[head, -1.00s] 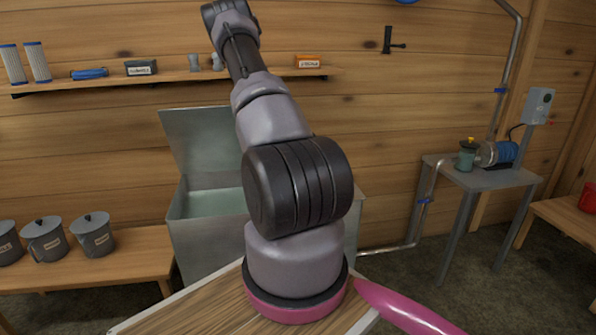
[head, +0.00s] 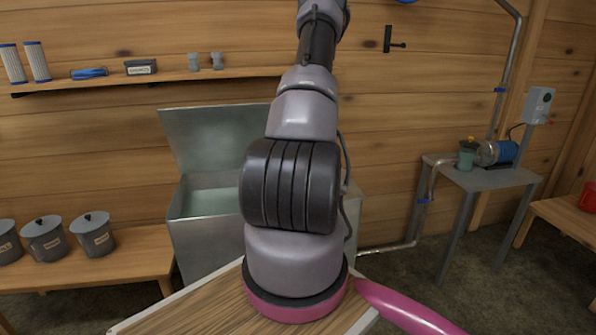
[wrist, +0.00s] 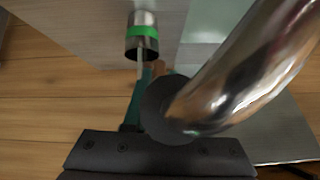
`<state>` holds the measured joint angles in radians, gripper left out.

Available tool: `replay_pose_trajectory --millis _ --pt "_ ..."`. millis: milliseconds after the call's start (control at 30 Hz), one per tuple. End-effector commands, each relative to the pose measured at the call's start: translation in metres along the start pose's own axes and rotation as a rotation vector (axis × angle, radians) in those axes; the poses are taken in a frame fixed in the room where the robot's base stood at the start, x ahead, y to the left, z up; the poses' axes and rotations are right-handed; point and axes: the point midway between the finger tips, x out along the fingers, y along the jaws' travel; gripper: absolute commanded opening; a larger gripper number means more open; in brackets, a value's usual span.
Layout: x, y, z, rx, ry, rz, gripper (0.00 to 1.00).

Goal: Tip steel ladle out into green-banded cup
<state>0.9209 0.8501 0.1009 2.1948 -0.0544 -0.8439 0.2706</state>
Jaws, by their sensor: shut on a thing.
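In the wrist view my gripper (wrist: 150,98) reaches up from its dark palm and is shut. A large polished steel piece (wrist: 245,70), which I take to be the steel ladle, slants from a dark round end by the jaws to the upper right. Its outline runs out of frame, and the grasp itself is hidden. The green-banded cup (wrist: 142,38) is a small steel cylinder beyond the jaws, near the top. A thin pale rod shows between cup and jaws; I cannot tell what it belongs to. The gripper is out of the head view, above its top edge.
In the head view an open metal tank (head: 212,195) stands behind my arm. Lidded pots (head: 95,235) stand on a bench at left. A wall shelf (head: 200,74) holds small items. A pump (head: 497,152) sits on a metal table at right.

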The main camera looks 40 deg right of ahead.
Motion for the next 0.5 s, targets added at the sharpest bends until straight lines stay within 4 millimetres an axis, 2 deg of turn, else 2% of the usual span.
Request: replay_pose_trajectory --millis 500 --pt "0.0032 0.0095 0.0043 0.307 0.029 -0.272 0.0"
